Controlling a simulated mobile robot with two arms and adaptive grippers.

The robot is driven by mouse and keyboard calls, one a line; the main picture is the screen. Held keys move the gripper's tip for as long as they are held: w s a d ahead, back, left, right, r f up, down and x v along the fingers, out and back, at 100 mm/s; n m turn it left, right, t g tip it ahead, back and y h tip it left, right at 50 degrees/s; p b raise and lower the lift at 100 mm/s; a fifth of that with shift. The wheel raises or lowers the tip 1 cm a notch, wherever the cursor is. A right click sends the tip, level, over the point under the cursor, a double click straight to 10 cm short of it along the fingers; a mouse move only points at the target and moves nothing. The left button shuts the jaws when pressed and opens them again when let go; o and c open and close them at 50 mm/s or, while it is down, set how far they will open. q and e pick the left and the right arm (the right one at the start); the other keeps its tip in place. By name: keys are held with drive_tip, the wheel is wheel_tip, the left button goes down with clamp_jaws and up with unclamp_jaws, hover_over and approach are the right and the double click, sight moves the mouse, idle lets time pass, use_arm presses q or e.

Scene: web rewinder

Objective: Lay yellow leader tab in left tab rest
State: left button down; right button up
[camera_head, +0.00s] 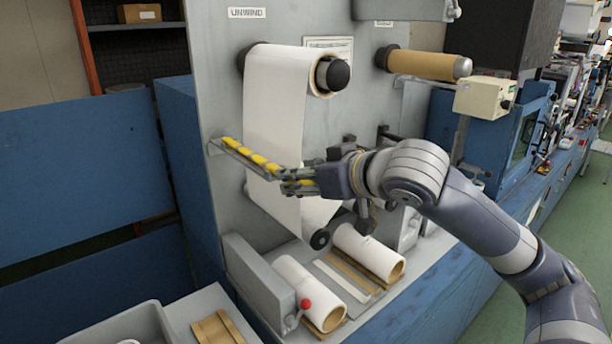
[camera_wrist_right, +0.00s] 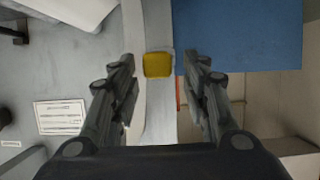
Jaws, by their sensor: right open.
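A narrow grey bar (camera_head: 217,147) with yellow pieces (camera_head: 258,160) along it crosses in front of the white web (camera_head: 272,110) on the unwind side. I cannot tell which piece is the leader tab and which are rest markings. My right gripper (camera_head: 281,180) is at the bar's right end, in front of the web, with its fingers pointing left. In the right wrist view its fingers are open, with a yellow square (camera_wrist_right: 158,65) showing between and just beyond the fingertips. Nothing appears clamped. My left gripper is not in view.
The unwind roll (camera_head: 325,75) sits above, and a brown core (camera_head: 425,64) is at upper right.

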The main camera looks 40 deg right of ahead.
drive_tip(key=shift+s+r, duration=0.1)
drive_tip(key=shift+s, duration=0.25)
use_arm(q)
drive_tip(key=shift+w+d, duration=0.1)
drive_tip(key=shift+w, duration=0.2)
use_arm(e)
drive_tip(key=v, duration=0.6)
drive_tip(key=shift+s, duration=0.35)
drive_tip(key=shift+d+r, duration=0.1)
drive_tip(key=shift+r, duration=0.05)
